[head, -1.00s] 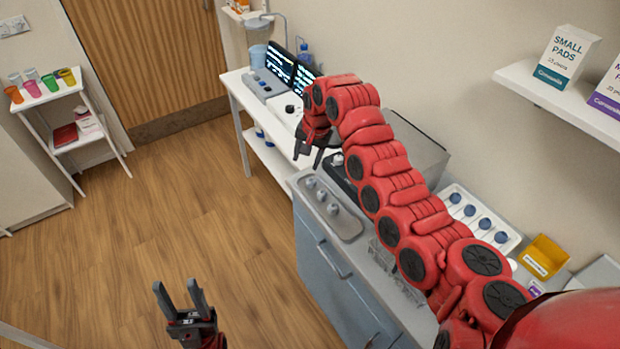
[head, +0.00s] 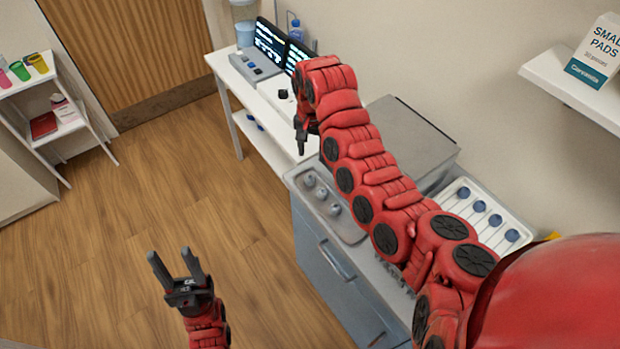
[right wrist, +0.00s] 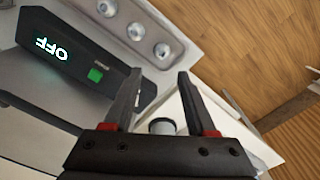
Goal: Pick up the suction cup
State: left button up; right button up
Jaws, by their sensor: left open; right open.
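I cannot tell for certain which thing is the suction cup. A small grey-topped round piece (right wrist: 162,126) shows between the finger bases in the right wrist view, on or above a white surface. A small dark knob-like piece (head: 283,94) sits on the white table (head: 222,66) in the head view. My right gripper (head: 302,143) is open above the gap between the white table and the blue-grey cabinet; in its wrist view the spread fingers (right wrist: 157,76) hold nothing. My left gripper (head: 172,256) is open and empty over the floor.
A metal tray (head: 347,231) with three round silver pieces lies on the cabinet (head: 325,270). A black device (right wrist: 75,62) reading OFF is beside it. A white tray (head: 525,238) holds several blue-ended pieces. A grey box (head: 410,135) stands behind my right arm. The floor is clear.

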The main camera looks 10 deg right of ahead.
send_over(310, 177)
jog(key=f, duration=0.4)
jog(key=shift+d+f+b, duration=0.25)
jog(key=shift+f+b, duration=0.05)
jog(key=shift+f, duration=0.6)
jog(key=shift+f+p, duration=0.1)
jog(key=shift+p, duration=0.2)
jog(key=f+p, duration=0.2)
jog(key=f, duration=0.1)
jog(key=shift+a+f, duration=0.2)
jog(key=shift+f, duration=0.1)
jog(key=shift+w+f+p, duration=0.1)
jog(key=shift+f+p, duration=0.2)
jog(key=shift+f, duration=0.4)
grip_shut()
